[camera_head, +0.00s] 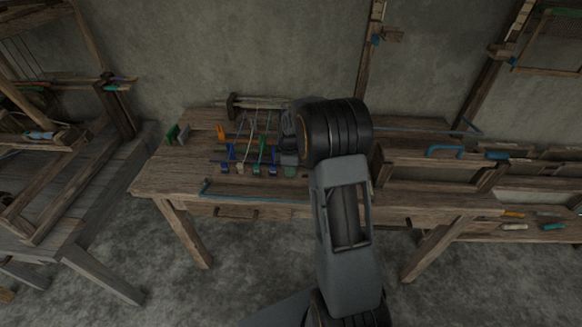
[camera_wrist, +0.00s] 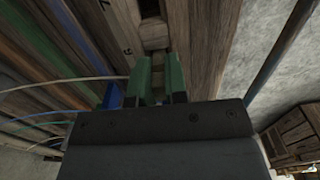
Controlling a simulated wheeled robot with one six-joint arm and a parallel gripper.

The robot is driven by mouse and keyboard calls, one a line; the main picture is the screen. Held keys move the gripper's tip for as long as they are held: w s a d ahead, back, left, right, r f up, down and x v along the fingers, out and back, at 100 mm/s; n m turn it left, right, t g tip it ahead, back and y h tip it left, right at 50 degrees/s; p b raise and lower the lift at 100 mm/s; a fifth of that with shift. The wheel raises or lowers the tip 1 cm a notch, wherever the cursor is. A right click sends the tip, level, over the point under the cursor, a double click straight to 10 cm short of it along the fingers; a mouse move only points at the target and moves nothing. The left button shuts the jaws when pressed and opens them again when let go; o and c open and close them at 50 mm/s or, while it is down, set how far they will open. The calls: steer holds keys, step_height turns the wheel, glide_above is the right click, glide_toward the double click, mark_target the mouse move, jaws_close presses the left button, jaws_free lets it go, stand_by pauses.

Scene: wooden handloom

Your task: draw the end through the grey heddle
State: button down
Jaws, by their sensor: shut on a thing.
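My gripper (camera_wrist: 160,85) shows in the wrist view as two upright green fingers with a narrow gap, over dark wood. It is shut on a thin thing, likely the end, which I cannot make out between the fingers. In the head view my gripper (camera_head: 288,155) is low over the bench, at the right side of a row of small coloured pieces. Thin pale threads (camera_wrist: 60,82) come in from the left in the wrist view, towards a blue piece (camera_wrist: 112,95) beside the fingers. I cannot pick out the grey heddle; my arm hides part of the row.
The wooden bench (camera_head: 165,182) carries blue stands (camera_head: 229,152), an orange piece (camera_head: 221,132), a green block (camera_head: 173,132) and a wooden beam (camera_head: 232,104) behind. A blue rod (camera_head: 260,197) lies along the front edge. A wooden frame (camera_head: 440,175) stands to the right.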

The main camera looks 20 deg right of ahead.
steer(key=shift+f, duration=0.15)
steer(key=c, duration=1.1)
jaws_free()
step_height(320, 180, up, 14)
steer(key=shift+f+p, duration=0.1)
steer(key=shift+p, duration=0.2)
